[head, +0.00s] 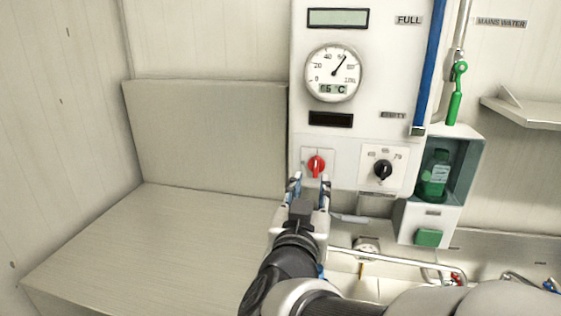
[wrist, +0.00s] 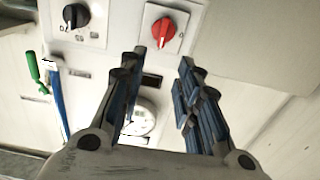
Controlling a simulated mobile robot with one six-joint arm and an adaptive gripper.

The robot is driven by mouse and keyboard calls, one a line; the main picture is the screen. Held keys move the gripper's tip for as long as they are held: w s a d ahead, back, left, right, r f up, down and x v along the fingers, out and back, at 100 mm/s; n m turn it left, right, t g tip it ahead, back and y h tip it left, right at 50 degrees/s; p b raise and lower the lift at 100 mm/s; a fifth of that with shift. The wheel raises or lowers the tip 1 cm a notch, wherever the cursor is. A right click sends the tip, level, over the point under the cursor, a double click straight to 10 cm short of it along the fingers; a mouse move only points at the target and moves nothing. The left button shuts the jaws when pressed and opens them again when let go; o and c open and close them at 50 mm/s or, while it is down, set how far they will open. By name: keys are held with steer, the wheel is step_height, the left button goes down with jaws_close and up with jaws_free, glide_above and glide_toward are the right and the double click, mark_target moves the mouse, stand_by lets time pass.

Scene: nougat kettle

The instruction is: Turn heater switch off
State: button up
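The red heater switch (head: 316,166) is a rotary knob on a white square plate low on the white control panel. Its handle looks close to upright in the head view. It also shows in the wrist view (wrist: 163,32), beyond the fingertips. My gripper (head: 309,183) is just below and in front of the red knob, with its fingers apart. In the wrist view my gripper (wrist: 160,60) is open and empty, with the knob lying between the lines of the two fingers. No contact with the knob shows.
A black dial (head: 383,170) sits right of the red knob. A round gauge (head: 333,73) is above. A green bottle (head: 434,173) stands in a box at right, with a green-handled valve (head: 456,95) above. Pipes (head: 390,259) run below. The bench (head: 150,240) at left is clear.

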mark_target(316, 161)
steer(key=x, duration=1.2)
steer(key=shift+w+p, duration=0.1)
steer(key=shift+p, duration=0.2)
jaws_close()
